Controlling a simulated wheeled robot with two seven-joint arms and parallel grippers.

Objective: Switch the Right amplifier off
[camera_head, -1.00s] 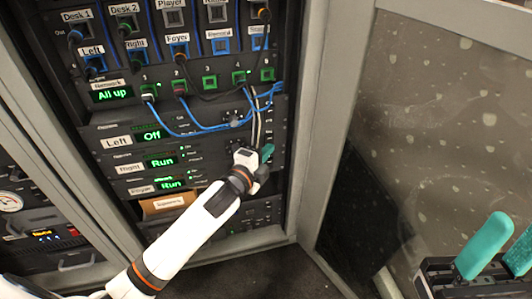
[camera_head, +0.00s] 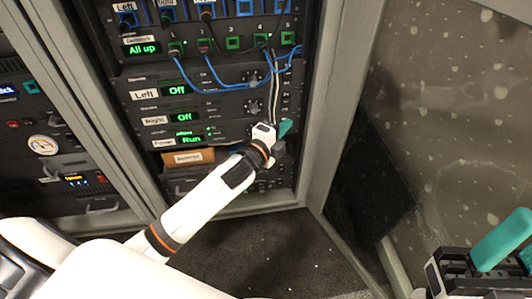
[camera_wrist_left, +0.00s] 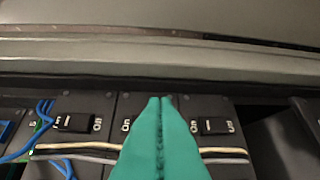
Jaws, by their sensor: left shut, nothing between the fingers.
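The Right amplifier is the middle unit of three in the rack, with a white Right label (camera_head: 154,120). Its green display (camera_head: 185,117) reads Off. My left gripper (camera_head: 285,127) is at the right side of the amplifiers, its teal fingers shut and empty. In the left wrist view the shut fingers (camera_wrist_left: 160,102) stand before a row of black rocker switches. One switch (camera_wrist_left: 75,123) is left of them, another (camera_wrist_left: 217,127) right, and a middle one (camera_wrist_left: 127,124) is mostly hidden behind them. Contact cannot be told. My right gripper (camera_head: 514,248) is open at the lower right edge.
The Left amplifier's display (camera_head: 178,90) reads Off and the Foyer amplifier's display (camera_head: 191,140) reads Run. Blue cables (camera_head: 215,90) and pale and dark cables (camera_wrist_left: 80,148) run close to the switches. A grey frame post (camera_head: 335,100) stands to the right. Dark floor below is clear.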

